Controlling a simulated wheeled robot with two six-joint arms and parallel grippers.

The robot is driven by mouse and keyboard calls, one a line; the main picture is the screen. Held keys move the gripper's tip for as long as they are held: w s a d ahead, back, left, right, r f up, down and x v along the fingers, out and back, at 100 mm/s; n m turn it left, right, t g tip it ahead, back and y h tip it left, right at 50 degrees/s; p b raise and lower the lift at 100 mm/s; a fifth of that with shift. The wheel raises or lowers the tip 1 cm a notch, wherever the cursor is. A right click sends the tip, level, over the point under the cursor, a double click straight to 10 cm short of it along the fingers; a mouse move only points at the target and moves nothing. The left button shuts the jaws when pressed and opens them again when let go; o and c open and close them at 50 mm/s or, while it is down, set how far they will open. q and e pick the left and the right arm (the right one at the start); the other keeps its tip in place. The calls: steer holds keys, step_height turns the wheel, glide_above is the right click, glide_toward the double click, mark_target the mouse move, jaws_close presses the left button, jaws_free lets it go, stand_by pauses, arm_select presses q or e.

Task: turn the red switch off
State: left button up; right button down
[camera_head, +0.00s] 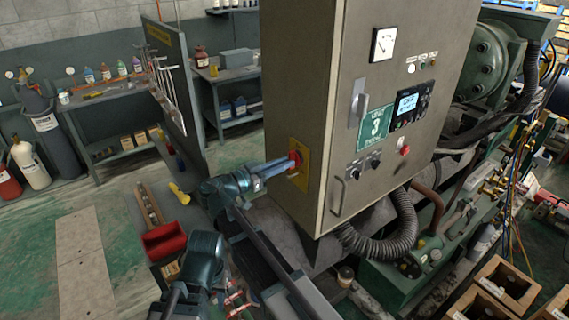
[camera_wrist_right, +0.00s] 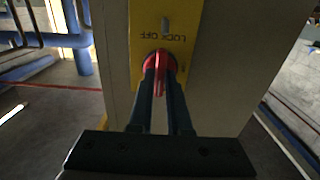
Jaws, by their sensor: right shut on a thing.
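The red switch (camera_head: 295,157) sits on a yellow plate (camera_head: 302,171) on the narrow left side of the grey cabinet. In the right wrist view the red switch (camera_wrist_right: 158,64) is a round knob with a raised grip, below upside-down "LOCK OFF" lettering on the yellow plate (camera_wrist_right: 180,22). My right gripper (camera_head: 287,163) reaches it from the left. In the wrist view its two fingers (camera_wrist_right: 160,80) are closed on the grip from both sides, hiding part of the knob. My left arm (camera_head: 203,248) is low at the left of the cabinet; I cannot make out its fingers.
The grey cabinet (camera_head: 350,110) has a gauge, a display, a door handle and a small red button on its front. A red bin (camera_head: 163,242) is on the lower left. Hoses and green machinery (camera_head: 415,262) stand right. Green floor (camera_head: 110,215) is open at left.

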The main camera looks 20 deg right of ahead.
stand_by(0.4)
steer(key=n, duration=0.4)
steer(key=shift+n, duration=0.3)
steer(key=n, duration=0.4)
stand_by(0.4)
